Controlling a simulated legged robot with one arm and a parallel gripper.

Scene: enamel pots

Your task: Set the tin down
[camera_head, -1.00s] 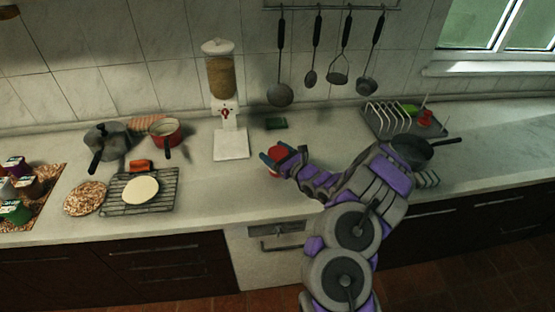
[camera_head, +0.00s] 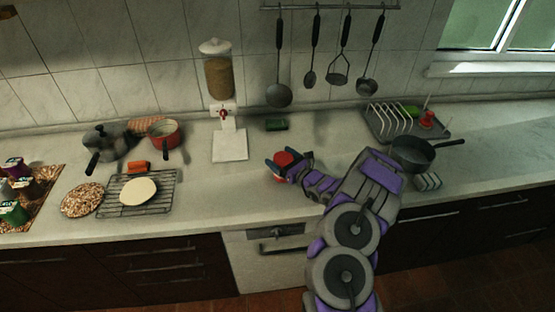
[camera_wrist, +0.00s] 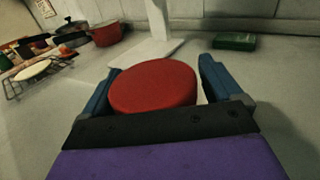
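The red tin (camera_wrist: 152,87) is between the two blue fingers of my gripper (camera_wrist: 160,85) in the wrist view, its round red top facing up. Its left side overlaps the left finger, and a narrow strip of pale counter shows between its right side and the right finger. The fingers look open around it. In the head view, the tin (camera_head: 283,158) is upright at the counter's middle, between the fingers of my gripper (camera_head: 282,166). It appears to stand on the counter; its base is partly hidden by the fingers.
The dispenser (camera_head: 229,145) stands behind and left, with a green block (camera_head: 276,125) near the wall. A wire rack (camera_head: 160,200), red pot (camera_head: 163,133) and dark pot (camera_head: 105,140) are left. A dark pan (camera_head: 412,153) and dish rack (camera_head: 385,130) are right. Counter around the tin is clear.

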